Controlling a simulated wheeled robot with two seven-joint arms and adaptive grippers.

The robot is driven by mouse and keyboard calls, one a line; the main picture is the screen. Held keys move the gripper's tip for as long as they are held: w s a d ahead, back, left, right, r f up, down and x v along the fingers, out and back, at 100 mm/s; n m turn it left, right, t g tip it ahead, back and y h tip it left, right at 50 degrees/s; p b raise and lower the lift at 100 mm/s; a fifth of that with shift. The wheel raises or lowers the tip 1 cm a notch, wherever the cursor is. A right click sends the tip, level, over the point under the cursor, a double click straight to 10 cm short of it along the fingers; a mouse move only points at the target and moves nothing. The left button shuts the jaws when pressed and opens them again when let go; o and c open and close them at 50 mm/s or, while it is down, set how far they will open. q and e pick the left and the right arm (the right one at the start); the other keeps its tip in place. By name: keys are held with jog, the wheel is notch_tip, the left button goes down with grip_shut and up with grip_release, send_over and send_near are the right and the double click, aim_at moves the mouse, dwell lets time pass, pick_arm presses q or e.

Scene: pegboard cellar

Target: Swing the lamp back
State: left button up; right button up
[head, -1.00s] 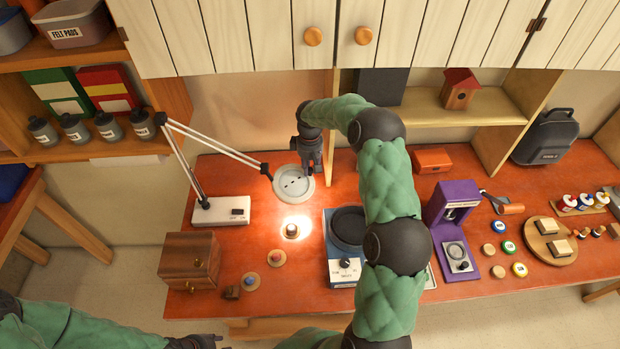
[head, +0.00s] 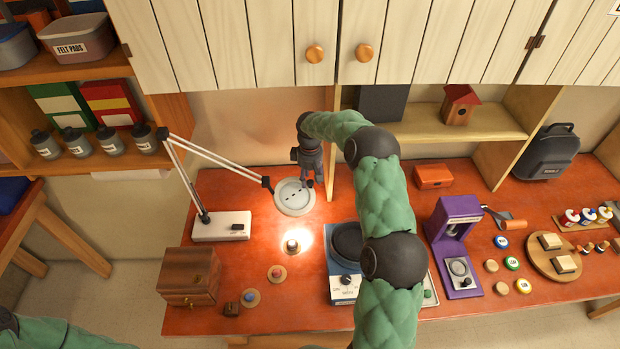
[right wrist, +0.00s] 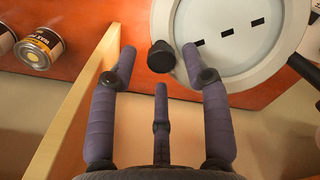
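The white desk lamp has a base (head: 222,226) at the left of the red bench and a two-part jointed arm (head: 219,159). Its round lamp head (head: 295,198) hangs over the bench and throws a bright spot on it. My right gripper (head: 312,180) is at the back right edge of the lamp head. In the right wrist view, the fingers (right wrist: 160,58) are spread around a small black knob (right wrist: 161,57) at the rim of the lamp head (right wrist: 228,40), with gaps on both sides. My left gripper is out of view; only my left sleeve shows at lower left.
A dark puck (head: 291,246) sits in the light spot. A wooden drawer box (head: 190,277) stands front left, a blue scale-like device (head: 345,282) right of the spot. A shelf post (head: 333,150) stands close behind the gripper, beneath white cupboard doors (head: 240,45).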

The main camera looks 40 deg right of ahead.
jog(key=shift+s+a+r, duration=0.1)
jog(key=shift+r, duration=3.65)
